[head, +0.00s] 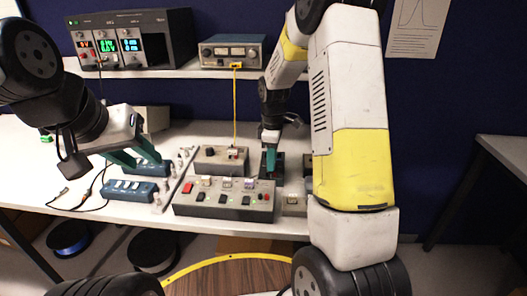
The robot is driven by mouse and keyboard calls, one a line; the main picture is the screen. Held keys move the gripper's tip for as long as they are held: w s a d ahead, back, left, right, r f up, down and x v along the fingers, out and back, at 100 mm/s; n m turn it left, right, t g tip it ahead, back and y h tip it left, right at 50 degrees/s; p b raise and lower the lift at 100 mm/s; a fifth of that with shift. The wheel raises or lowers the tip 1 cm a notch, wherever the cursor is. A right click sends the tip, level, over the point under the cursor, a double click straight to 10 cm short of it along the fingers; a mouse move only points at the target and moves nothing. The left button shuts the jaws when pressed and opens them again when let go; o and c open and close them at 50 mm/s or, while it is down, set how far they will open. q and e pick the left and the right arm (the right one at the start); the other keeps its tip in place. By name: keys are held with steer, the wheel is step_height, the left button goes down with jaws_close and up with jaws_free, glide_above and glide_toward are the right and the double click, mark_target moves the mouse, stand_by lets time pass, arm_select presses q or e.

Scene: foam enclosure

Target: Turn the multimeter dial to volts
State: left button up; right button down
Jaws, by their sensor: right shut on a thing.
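A small dark device (279,167), which looks like the multimeter, sits on the white bench behind the large grey control box. My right gripper (269,143) reaches down onto it from above. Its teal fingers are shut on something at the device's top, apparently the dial. The fingers and arm hide the dial, so its setting cannot be read. My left gripper (139,158) is at the left over the bench. Its teal fingers are spread apart, with nothing seen between them, close to a blue block.
A grey control box (222,198) with buttons stands at the front, a smaller box (217,158) behind it. Blue blocks (130,190) and black cables (88,200) lie at left. The shelf holds a power supply (130,40) and an instrument (232,50) with a yellow cable.

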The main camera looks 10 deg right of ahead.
steer(key=m, duration=0.4)
steer(key=shift+m, duration=1.7)
steer(key=c, duration=1.1)
jaws_free()
steer(key=shift+c, duration=0.2)
steer(key=shift+r, duration=3.95)
